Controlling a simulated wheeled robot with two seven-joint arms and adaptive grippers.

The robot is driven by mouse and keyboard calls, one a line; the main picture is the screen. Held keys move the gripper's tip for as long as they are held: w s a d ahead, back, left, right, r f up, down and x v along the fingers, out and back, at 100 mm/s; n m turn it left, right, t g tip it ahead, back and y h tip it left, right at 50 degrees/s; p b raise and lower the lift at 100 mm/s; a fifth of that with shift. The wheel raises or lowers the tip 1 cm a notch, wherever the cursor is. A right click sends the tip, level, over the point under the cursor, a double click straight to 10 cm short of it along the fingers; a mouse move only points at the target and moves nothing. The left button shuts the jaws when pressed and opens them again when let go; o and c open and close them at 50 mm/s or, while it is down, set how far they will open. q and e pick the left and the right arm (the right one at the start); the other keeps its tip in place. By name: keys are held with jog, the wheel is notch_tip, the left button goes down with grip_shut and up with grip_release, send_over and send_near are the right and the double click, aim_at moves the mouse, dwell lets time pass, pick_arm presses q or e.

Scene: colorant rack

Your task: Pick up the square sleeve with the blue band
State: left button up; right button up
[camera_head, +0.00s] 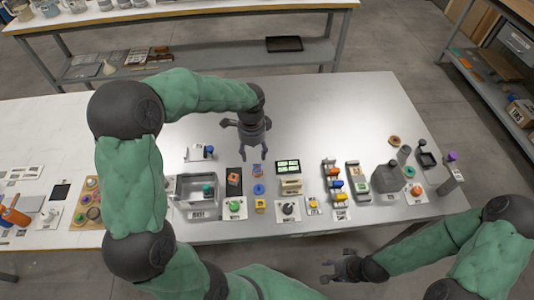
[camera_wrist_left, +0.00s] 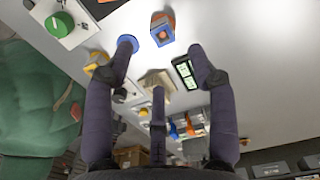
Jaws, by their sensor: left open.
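The square sleeve with the blue band (camera_wrist_left: 162,30) stands on the table in the left wrist view, with orange-brown sides and an orange spot in its middle. In the head view, the sleeve (camera_head: 256,169) is small, just in front of my left gripper's fingertips. My left gripper (camera_head: 253,157) is open and empty, pointing down toward the table. In the left wrist view its spread fingers (camera_wrist_left: 162,48) are on either side below the sleeve, apart from it. My right gripper (camera_head: 324,272) is at the table's front edge, fingers apart and empty.
A blue ring (camera_head: 258,188) lies close to the sleeve. A dark card with an orange piece (camera_head: 234,179), a green display (camera_head: 288,166), a grey box (camera_head: 178,190) and a green knob (camera_head: 235,205) stand around. The table behind is clear at the right.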

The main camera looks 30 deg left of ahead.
pick_arm(q)
jog(key=shift+f, duration=0.35)
jog(key=b, duration=0.2)
send_over(256, 169)
jog(key=f, duration=0.5)
jog(key=shift+a, duration=0.2)
jog(key=f+b, duration=0.1)
jog(key=f, duration=0.1)
jog(key=f+b, duration=0.1)
jog(key=f, duration=0.2)
jog(key=shift+w+d, duration=0.1)
jog(key=shift+d, duration=0.1)
jog(key=shift+r, duration=0.1)
jog(key=c, duration=0.8)
